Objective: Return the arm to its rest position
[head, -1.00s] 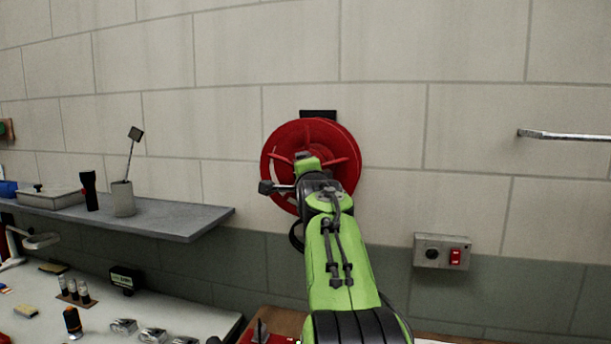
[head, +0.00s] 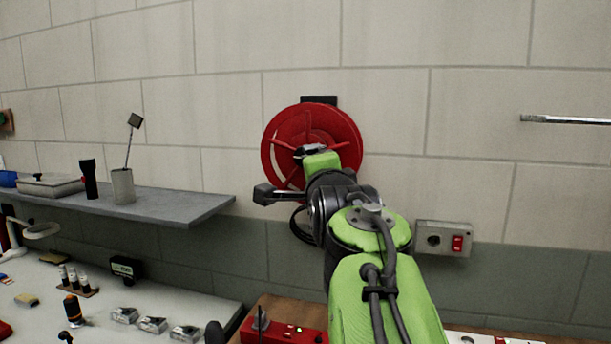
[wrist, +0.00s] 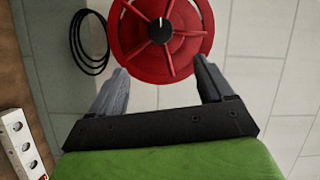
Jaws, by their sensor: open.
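My green and black arm reaches up from the lower right of the head view toward the wall. Whether the fingers touch the reel cannot be told, but a gap shows in the picture.
The red reel (head: 353,130) hangs on the wall, with a black hose coil (wrist: 89,42) beside it. A grey shelf (head: 190,212) juts out at left. A bench (head: 50,285) with several small items is below. A switch box (head: 443,238) is on the wall at right.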

